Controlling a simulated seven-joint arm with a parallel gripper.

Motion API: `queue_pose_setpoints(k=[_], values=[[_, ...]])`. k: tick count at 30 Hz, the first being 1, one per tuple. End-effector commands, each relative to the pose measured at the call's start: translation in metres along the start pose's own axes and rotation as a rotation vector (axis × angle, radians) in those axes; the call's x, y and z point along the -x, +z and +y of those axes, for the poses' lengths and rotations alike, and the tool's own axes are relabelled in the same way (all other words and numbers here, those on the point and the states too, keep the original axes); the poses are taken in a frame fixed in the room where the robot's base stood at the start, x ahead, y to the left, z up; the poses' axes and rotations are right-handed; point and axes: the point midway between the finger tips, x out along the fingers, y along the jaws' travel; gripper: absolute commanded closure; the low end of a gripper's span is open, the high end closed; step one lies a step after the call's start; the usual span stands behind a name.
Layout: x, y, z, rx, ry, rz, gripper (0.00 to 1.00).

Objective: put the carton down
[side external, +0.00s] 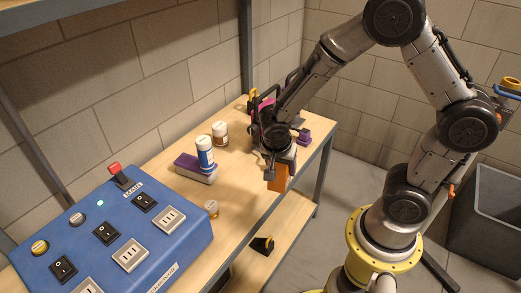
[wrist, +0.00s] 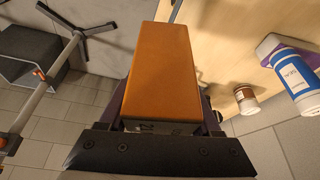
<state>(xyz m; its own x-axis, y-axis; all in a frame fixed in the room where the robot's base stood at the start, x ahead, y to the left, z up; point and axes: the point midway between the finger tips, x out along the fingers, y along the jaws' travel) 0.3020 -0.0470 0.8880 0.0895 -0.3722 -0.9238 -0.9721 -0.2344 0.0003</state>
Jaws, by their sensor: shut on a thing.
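An orange carton (side external: 278,178) hangs below my gripper (side external: 279,160), by the table's front edge in the side external view. The carton also fills the middle of the wrist view (wrist: 160,70), between the fingers of my gripper (wrist: 157,127). My gripper is shut on one end of it. I cannot tell whether its lower end touches the wooden table (side external: 238,190) or is above it. The parts of the carton inside the jaws are hidden.
A blue-and-white bottle (side external: 206,152) and a purple-and-grey block (side external: 195,170) are to the left, with a brown jar (side external: 220,133) behind. Purple things partly show behind my gripper. Bare tabletop lies left of the carton.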

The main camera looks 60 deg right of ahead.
Motion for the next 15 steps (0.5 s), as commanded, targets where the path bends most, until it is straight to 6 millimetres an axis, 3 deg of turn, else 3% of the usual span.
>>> queue_pose_setpoints(k=[2,5,10,15], values=[[0.005,-0.004,-0.006,0.049,-0.027,0.001,1.0],[0.018,-0.013,-0.03,0.107,-0.054,0.002,1.0],[0.04,-0.041,-0.095,0.204,-0.094,0.002,1.0],[0.049,-0.076,-0.155,0.262,-0.115,0.002,1.0]])
